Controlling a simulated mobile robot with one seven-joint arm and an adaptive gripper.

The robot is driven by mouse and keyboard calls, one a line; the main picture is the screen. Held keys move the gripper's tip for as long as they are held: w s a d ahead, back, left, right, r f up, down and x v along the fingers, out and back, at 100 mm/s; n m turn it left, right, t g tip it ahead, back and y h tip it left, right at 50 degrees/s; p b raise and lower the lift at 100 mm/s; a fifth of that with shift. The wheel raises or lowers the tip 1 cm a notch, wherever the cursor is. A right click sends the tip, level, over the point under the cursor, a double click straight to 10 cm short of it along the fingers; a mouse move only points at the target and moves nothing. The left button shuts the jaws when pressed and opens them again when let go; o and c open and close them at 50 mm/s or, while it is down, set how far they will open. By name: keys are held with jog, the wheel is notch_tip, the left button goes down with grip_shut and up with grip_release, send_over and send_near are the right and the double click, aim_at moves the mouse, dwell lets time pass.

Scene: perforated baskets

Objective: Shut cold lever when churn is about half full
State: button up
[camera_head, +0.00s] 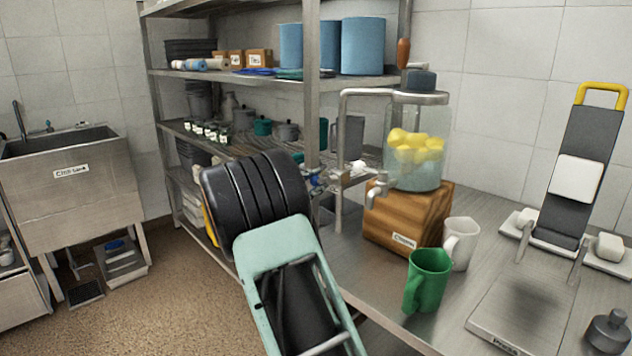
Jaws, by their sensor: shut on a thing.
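The churn (418,172) is a clear glass jar with a metal rim, standing upright on a wooden block. Yellow pieces and pale liquid are in it, with the liquid reaching about half its height. A steel tap pipe (366,93) arches over to the jar's top. The blue cold lever (315,181) is at the left of the tap body. My gripper (307,178) is at this lever and shut on it, small and mostly hidden by my dark ribbed arm. I cannot make out its fingers clearly.
A green mug (428,280) and a white mug (462,243) stand in front of the wooden block (408,222). A metal platform (520,318) and a tall dark stand (578,170) are at right. Shelving stands behind my arm; a sink (75,210) is far left.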

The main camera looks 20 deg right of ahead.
jog(key=shift+r, duration=0.15)
grip_shut()
jog(key=m+b, duration=0.1)
jog(key=b, duration=0.1)
jog(key=m+b, duration=0.1)
jog(key=b, duration=0.1)
jog(key=shift+w+r, duration=0.15)
jog(key=shift+r, duration=0.15)
jog(key=shift+r+m+h+b, duration=0.3)
jog(key=shift+r+m+b, duration=0.15)
jog(key=shift+m+b, duration=0.25)
jog(key=shift+r, duration=0.45)
jog(key=o, duration=1)
grip_release()
jog(key=shift+m, duration=0.3)
jog(key=shift+f, duration=0.15)
